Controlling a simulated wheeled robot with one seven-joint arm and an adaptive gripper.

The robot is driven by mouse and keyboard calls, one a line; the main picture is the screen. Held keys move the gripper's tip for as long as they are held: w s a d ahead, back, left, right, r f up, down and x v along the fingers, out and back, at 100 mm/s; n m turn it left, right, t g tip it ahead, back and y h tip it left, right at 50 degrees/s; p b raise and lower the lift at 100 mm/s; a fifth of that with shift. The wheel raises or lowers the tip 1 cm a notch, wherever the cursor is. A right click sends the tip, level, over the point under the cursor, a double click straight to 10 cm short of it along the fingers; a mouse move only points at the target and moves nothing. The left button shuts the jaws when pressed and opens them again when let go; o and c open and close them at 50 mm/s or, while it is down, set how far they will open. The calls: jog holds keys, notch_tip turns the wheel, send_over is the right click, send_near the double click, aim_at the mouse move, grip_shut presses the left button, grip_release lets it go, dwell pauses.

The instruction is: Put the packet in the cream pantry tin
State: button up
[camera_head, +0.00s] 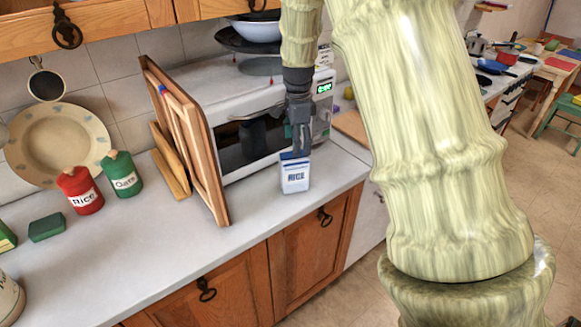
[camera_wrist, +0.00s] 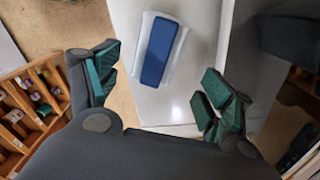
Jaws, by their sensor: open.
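The packet (camera_head: 295,177) is a small white and blue box marked RICE, upright on the counter in front of the microwave. My gripper (camera_head: 298,147) points down at its top in the head view. In the wrist view the packet's blue top (camera_wrist: 159,52) lies between and beyond my open green-padded fingers, with a visible gap on each side. I cannot tell whether the fingertips reach down past its top. A cream tin (camera_head: 9,297) is cut off at the lower left edge of the head view; only part of its lettering shows.
A white microwave (camera_head: 245,135) stands close behind the packet, with wooden boards (camera_head: 190,140) leaning at its left. A red Rice tin (camera_head: 80,190), a green Oats tin (camera_head: 122,175) and a green block (camera_head: 47,227) stand farther left. The counter's front middle (camera_head: 150,255) is clear.

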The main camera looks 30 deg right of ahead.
aim_at(294, 166)
jog(key=f, duration=0.2)
jog(key=f+p, duration=0.1)
jog(key=f, duration=0.1)
jog(key=shift+w+a+f, duration=0.1)
jog(key=shift+w+a, duration=0.15)
jog(key=shift+a, duration=0.1)
jog(key=shift+s+a+f+p, duration=0.2)
jog(key=shift+f+p, duration=0.45)
jog(key=shift+f, duration=0.65)
jog(key=shift+s+a+f+p, duration=0.15)
jog(key=shift+f+p, duration=0.5)
jog(key=shift+f, duration=0.6)
jog(key=shift+d, duration=0.1)
jog(key=c, duration=1.4)
jog(key=shift+c, duration=0.4)
jog(key=shift+r, duration=0.1)
